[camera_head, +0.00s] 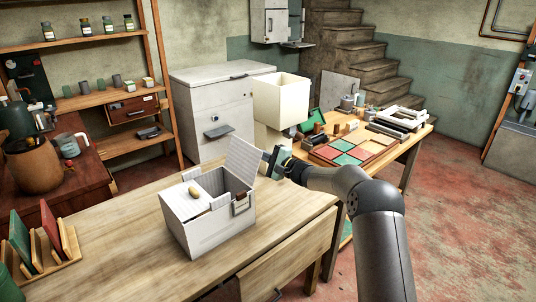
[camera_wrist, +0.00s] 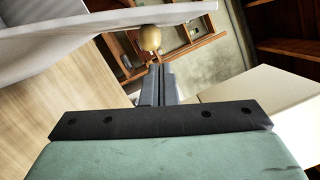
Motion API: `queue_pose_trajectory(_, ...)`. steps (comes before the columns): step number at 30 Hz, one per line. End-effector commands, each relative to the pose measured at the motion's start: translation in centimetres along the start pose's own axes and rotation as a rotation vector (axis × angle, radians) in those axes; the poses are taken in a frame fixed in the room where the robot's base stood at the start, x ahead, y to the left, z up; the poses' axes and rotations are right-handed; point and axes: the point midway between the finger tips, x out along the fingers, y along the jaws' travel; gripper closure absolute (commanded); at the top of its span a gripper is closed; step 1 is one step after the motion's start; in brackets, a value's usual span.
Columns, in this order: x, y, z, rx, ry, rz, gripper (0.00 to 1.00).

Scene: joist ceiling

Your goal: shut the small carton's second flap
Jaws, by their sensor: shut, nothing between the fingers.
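The small carton (camera_head: 203,232) is a pale grey-white box on the wooden workbench. Its left flap (camera_head: 180,195) lies down over the top, with a small tan oval thing (camera_head: 194,191) on or beside it. The other flap (camera_head: 243,162) stands up, tilted, on the right, leaving that part of the top open. My gripper (camera_head: 275,160) is just right of and behind this raised flap. In the wrist view its fingers (camera_wrist: 157,85) are shut and empty, and a pale panel (camera_wrist: 70,38), apparently the raised flap, passes close above them. I cannot tell whether they touch.
A rack with green and red panels (camera_head: 47,238) stands at the bench's left. A cream bin (camera_head: 281,98) and white chest (camera_head: 208,108) are behind. A second table (camera_head: 398,158) holds coloured tiles and frames at the right. The bench front is clear.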

Motion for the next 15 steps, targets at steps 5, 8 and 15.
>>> queue_pose_trajectory(5, 0.19, 0.05, 0.93, 0.0, 0.001, 0.001, 1.0)
queue_pose_trajectory(8, 0.19, 0.09, 1.0, 0.0, 0.001, 0.001, 1.0)
queue_pose_trajectory(15, 0.2, 0.11, 0.99, -0.001, 0.0, 0.001, 1.0)
